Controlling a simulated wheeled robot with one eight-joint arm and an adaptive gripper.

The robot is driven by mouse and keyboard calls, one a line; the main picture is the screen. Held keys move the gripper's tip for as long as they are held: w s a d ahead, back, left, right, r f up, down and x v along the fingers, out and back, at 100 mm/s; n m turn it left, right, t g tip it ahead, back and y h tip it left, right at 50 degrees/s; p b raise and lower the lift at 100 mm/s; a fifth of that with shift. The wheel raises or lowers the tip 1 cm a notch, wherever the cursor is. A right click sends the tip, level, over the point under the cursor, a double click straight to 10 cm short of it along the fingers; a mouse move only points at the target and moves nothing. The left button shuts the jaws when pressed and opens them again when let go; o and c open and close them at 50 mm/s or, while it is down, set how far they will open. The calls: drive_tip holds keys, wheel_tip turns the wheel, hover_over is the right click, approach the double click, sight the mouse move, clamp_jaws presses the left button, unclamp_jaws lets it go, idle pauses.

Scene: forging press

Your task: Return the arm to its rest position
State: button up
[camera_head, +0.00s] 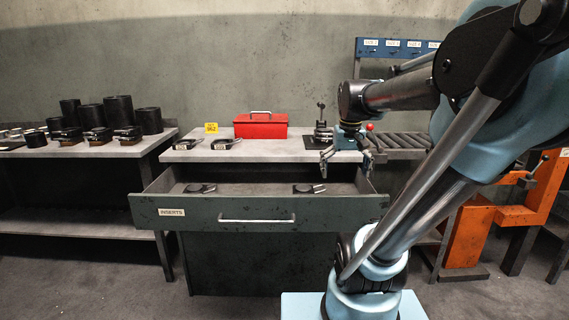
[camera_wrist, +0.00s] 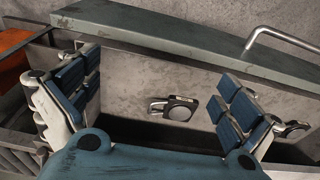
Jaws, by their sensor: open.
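My gripper (camera_head: 346,166) hangs over the right end of an open drawer (camera_head: 260,211) in the head view. In the wrist view my gripper (camera_wrist: 160,95) has its two blue-padded fingers spread wide apart, with nothing between the pads. The same drawer holds two such inserts in the head view, one at the left (camera_head: 199,189) and one at the right (camera_head: 308,189). My arm reaches in from the right side of the head view.
A red toolbox (camera_head: 261,125) and a yellow sign (camera_head: 211,128) stand on the bench (camera_head: 240,151) above the drawer. Black cylinders (camera_head: 118,109) stand on a left table. An orange frame (camera_head: 473,233) stands at the right. Open floor lies at the front left.

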drive_tip(key=s+f, duration=1.2)
drive_tip(key=f, duration=0.2)
drive_tip(key=shift+f+t, duration=0.3)
drive_tip(key=shift+w+f, duration=0.2)
drive_tip(key=shift+w, duration=0.25)
